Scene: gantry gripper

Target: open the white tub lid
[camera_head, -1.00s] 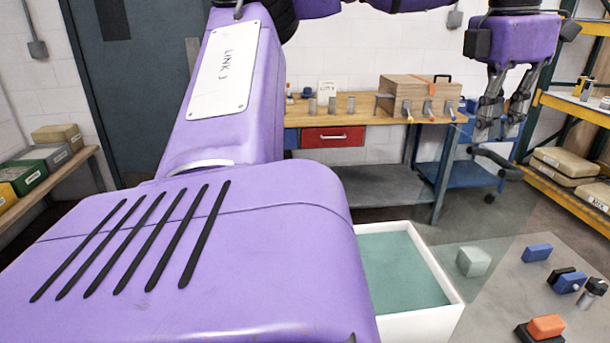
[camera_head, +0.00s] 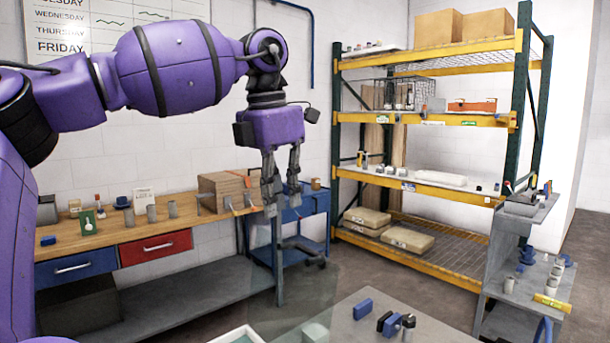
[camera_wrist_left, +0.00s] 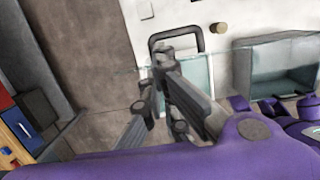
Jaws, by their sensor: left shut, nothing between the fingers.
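The white tub shows only as a corner of white rim with teal inside (camera_head: 240,334) at the bottom edge of the head view. A see-through pane, seemingly its lid (camera_head: 318,297), stands out beyond the tub, with a dark bar handle (camera_head: 302,248) at its top. My left gripper (camera_head: 283,200) is shut and empty, pointing down above the handle with a visible gap. In the left wrist view my left gripper (camera_wrist_left: 160,108) shows close to the U-shaped handle (camera_wrist_left: 186,38); contact cannot be told there. My right gripper is not in view.
A grey table (camera_head: 360,330) with small blue and black blocks (camera_head: 385,320) lies at the front. Behind stand a wooden workbench (camera_head: 95,236) and a blue cart (camera_head: 308,208). A yellow shelf rack (camera_head: 432,120) is at the right, with a grey stepped stand (camera_head: 515,290) before it.

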